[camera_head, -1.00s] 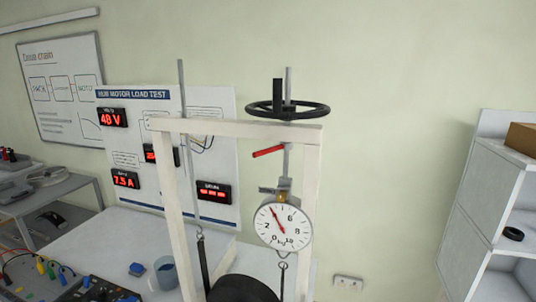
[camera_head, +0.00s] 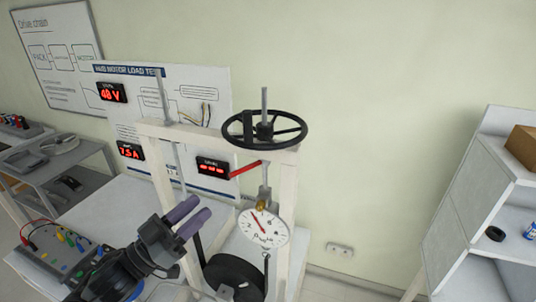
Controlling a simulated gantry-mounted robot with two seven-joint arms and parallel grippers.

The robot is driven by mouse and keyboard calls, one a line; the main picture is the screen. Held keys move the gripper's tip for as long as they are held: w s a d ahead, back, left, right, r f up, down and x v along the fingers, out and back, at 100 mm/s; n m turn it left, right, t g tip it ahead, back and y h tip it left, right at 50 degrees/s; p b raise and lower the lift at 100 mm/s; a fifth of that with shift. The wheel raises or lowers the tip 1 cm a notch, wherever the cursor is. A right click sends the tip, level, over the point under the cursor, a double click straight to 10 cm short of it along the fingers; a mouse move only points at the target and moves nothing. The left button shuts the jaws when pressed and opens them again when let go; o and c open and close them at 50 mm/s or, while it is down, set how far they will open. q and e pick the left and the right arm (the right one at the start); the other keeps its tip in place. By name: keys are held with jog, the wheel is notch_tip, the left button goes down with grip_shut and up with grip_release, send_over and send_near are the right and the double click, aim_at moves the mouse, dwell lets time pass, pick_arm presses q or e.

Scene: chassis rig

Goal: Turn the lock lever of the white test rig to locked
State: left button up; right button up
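The white test rig (camera_head: 288,200) stands on the bench, a frame with a black handwheel (camera_head: 290,134) on top. The red lock lever (camera_head: 246,168) sits just under the crossbar and points left, its left end slightly lower. A round dial gauge (camera_head: 270,230) hangs below it, above a black wheel (camera_head: 228,274). My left gripper (camera_head: 188,214) is in front of the rig's left post, left of and below the lever. Its two purple-grey fingers are apart with nothing seen between them. My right gripper is out of view.
A board with red displays (camera_head: 208,100) stands behind the rig. A panel with coloured sockets (camera_head: 70,250) lies at the bench's left. White shelves (camera_head: 462,215) with a cardboard box (camera_head: 523,146) stand at the right. The space between rig and shelves is open.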

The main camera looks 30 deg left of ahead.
aim_at(234, 173)
pick_arm(q)
jog(key=shift+m+h, duration=0.4)
jog(key=shift+h, duration=0.3)
jog(key=p+x, duration=0.1)
jog(key=x, duration=0.2)
jog(key=r+p+x, duration=0.1)
jog(key=x, duration=0.2)
jog(key=s+p+x, duration=0.1)
jog(key=x, duration=0.2)
jog(key=shift+w+d+r, duration=0.3)
jog(key=shift+w+r, duration=0.15)
jog(key=shift+r, duration=0.1)
jog(key=shift+x, duration=0.85)
jog(key=shift+f, duration=0.1)
jog(key=shift+c, duration=0.3)
grip_shut()
